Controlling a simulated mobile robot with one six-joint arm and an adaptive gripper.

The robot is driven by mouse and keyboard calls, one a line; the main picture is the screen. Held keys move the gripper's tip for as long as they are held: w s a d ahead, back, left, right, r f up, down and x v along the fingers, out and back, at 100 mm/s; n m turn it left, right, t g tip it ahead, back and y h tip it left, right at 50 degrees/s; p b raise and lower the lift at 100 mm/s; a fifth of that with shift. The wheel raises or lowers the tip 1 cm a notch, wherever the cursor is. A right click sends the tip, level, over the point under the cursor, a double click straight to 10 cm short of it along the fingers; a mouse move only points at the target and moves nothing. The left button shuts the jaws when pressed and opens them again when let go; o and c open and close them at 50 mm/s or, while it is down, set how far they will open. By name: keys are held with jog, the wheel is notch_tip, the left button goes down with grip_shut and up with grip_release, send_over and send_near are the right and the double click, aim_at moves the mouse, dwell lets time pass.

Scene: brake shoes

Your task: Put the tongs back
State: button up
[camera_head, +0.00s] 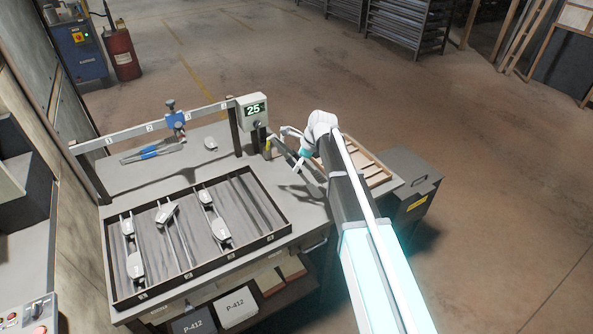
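The tongs (152,152), with blue grips and grey metal ends, lie flat on the grey workbench (222,160) at the back left, below the numbered rail. My gripper (297,168) is over the right part of the bench, well to the right of the tongs and apart from them. It is small and partly hidden by my own arm, so whether its fingers are open or shut does not show.
A dark-rimmed tray (283,228) with several grey brake shoes fills the bench front. The rail (195,116) carries a blue clamp (176,121). A display box (252,109) reads 25. A loose shoe (211,143) lies behind the tray. A wooden rack (372,169) stands right.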

jog(key=shift+w+a+f+b, duration=0.1)
jog(key=shift+w+f+b, duration=0.1)
jog(key=shift+f+b, duration=0.8)
jog(key=shift+w+a+f+b, duration=0.1)
jog(key=shift+w+f+b, duration=0.05)
jog(key=shift+f+b, duration=0.8)
jog(key=shift+f+b, duration=0.3)
jog(key=shift+f, duration=0.05)
jog(key=o, duration=0.3)
jog(key=shift+o, duration=0.2)
jog(key=shift+r, duration=0.2)
jog(key=p+v, duration=1.1)
jog(key=v, duration=0.1)
jog(key=shift+r+p, duration=0.15)
jog(key=shift+p, duration=0.25)
jog(key=shift+d, duration=0.1)
